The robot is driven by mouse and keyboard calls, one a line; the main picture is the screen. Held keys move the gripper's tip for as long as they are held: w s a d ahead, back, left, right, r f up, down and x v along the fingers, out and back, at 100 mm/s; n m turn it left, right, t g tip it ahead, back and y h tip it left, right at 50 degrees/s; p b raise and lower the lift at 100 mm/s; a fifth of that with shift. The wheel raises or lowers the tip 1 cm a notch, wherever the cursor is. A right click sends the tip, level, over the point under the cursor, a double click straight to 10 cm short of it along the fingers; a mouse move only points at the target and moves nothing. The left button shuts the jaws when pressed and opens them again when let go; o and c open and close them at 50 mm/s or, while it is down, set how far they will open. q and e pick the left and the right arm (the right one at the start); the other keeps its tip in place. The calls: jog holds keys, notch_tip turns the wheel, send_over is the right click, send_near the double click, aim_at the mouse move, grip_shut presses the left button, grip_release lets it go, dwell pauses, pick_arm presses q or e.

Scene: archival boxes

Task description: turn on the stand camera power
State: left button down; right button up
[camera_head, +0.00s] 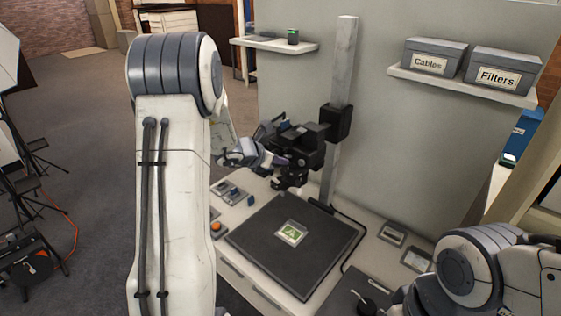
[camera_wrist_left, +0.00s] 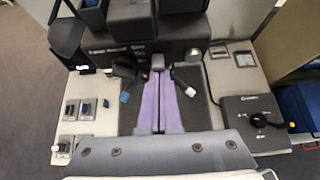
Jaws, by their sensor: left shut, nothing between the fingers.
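The black stand camera (camera_head: 303,143) is mounted on a pale upright column (camera_head: 341,70) above the copy table. It also fills the top of the left wrist view (camera_wrist_left: 145,45), with small white lettering on its edge. My left gripper (camera_head: 280,160) is at the left side of the camera in the head view, very close to it; I cannot tell whether it touches. In the left wrist view its purple fingers (camera_wrist_left: 158,62) are together and empty, their tips at the camera's lower edge. The power switch cannot be made out. My right arm shows at lower right; its gripper is out of view.
A dark mat (camera_head: 258,238) with a small green picture (camera_head: 291,233) lies under the camera. Small switch boxes (camera_head: 229,190) stand left of it. Shelves hold Cables (camera_head: 435,57) and Filters (camera_head: 509,70) boxes.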

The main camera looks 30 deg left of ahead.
pick_arm(q)
notch_tip(320, 180, down, 5)
jog(key=s+b, duration=0.1)
jog(key=b, duration=0.4)
jog(key=w+r+p+v, duration=0.1)
jog(key=v, duration=1)
jog(key=shift+s+r, duration=0.1)
